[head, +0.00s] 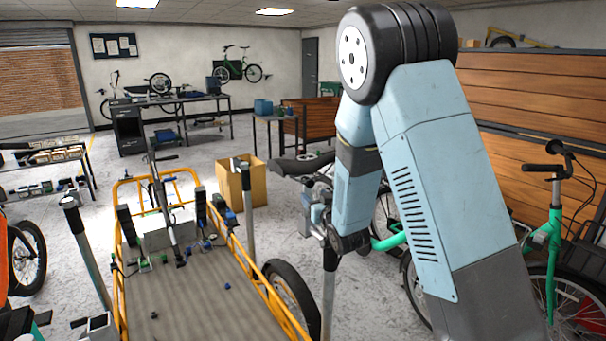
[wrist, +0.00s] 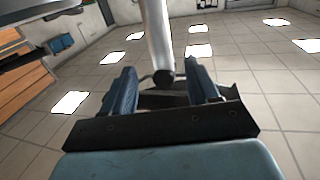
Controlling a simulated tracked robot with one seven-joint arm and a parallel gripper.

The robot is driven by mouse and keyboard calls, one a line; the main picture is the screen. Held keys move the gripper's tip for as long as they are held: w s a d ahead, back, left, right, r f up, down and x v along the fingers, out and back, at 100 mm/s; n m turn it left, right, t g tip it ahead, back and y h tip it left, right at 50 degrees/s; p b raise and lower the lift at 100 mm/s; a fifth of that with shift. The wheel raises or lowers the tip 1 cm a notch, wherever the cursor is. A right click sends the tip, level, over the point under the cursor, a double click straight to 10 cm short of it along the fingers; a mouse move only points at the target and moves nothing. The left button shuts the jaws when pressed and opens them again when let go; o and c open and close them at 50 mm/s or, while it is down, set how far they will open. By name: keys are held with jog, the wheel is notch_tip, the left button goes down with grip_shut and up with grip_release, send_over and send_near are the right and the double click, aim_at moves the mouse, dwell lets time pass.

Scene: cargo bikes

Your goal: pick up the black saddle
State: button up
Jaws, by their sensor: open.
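A black saddle-shaped thing (head: 298,165) shows in the head view, just left of my forearm and beyond the yellow-railed cargo bed. Its right end comes close to my arm in the picture. My gripper (wrist: 163,90) is open in the wrist view, its two dark blue fingers apart. A pale post (wrist: 157,35) with a dark end shows between and beyond the fingers; I cannot tell its distance or any contact. In the head view the fingers are largely hidden around the end of my arm, below and right of the saddle. I cannot make out the saddle for certain in the wrist view.
A yellow-railed cargo bed (head: 205,300) lies at front left. A pale post with a black top (head: 328,285) stands beside it. A cardboard box (head: 241,182) is behind. A green bike (head: 545,250) and wooden panels (head: 540,100) are at right. Open floor lies at back left.

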aim_at(309, 192)
jog(key=shift+f+x, duration=0.1)
jog(key=shift+x, duration=1.3)
jog(key=shift+f+x, duration=0.15)
jog(key=shift+x, duration=1.25)
jog(key=shift+a, duration=0.2)
jog(key=shift+r, duration=0.1)
grip_shut()
jog(key=shift+r, duration=9.95)
